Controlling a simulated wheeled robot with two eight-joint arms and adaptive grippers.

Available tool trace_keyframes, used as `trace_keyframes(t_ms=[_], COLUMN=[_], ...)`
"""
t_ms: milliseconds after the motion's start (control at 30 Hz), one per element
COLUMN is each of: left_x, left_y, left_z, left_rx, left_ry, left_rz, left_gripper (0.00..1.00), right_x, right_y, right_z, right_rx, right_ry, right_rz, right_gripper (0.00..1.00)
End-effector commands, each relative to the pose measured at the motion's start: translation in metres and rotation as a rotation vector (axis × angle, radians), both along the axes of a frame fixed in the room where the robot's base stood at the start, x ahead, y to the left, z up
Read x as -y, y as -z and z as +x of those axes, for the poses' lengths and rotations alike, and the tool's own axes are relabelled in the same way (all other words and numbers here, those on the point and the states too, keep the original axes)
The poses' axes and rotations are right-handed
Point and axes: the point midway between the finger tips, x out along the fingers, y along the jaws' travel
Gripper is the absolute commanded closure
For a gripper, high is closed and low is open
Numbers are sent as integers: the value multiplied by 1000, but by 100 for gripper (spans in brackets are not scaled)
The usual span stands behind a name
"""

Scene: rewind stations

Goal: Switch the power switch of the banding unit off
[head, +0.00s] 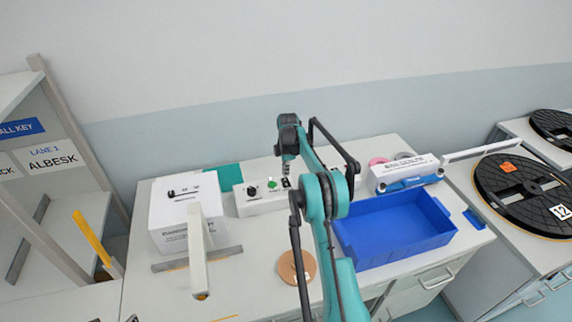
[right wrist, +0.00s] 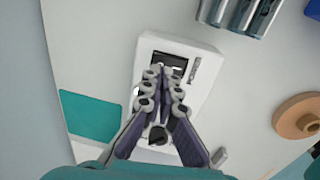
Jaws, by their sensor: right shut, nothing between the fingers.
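A white control box (head: 250,206) stands on the table with a black knob (head: 252,190), a green button (head: 272,184) and a small dark switch at its right end. In the right wrist view, the box (right wrist: 205,70) shows a dark switch panel (right wrist: 172,60) just beyond my fingertips. My right gripper (head: 287,172) points down over that end of the box. It also shows in the right wrist view (right wrist: 163,74), shut and empty, its tips at or just above the panel. Contact and the switch's position cannot be told. My left gripper is not in view.
A blue bin (head: 440,238), a white-and-blue box (head: 405,170) and a tan disc (head: 288,268) are on the table. The front middle of the table is mostly clear.

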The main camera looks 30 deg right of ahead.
Motion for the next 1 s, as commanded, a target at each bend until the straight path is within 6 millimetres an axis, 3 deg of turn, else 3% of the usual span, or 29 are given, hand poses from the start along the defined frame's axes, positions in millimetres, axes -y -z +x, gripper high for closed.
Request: trace_keyframes(t_ms=[200,1000], left_x=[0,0], left_y=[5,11], left_z=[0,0], left_rx=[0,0], left_ry=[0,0], left_rz=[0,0], left_gripper=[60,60], right_x=[1,1], right_y=[23,36], right_z=[3,4], right_rx=[0,1], right_ry=[0,0], right_rz=[0,0], right_gripper=[100,100])
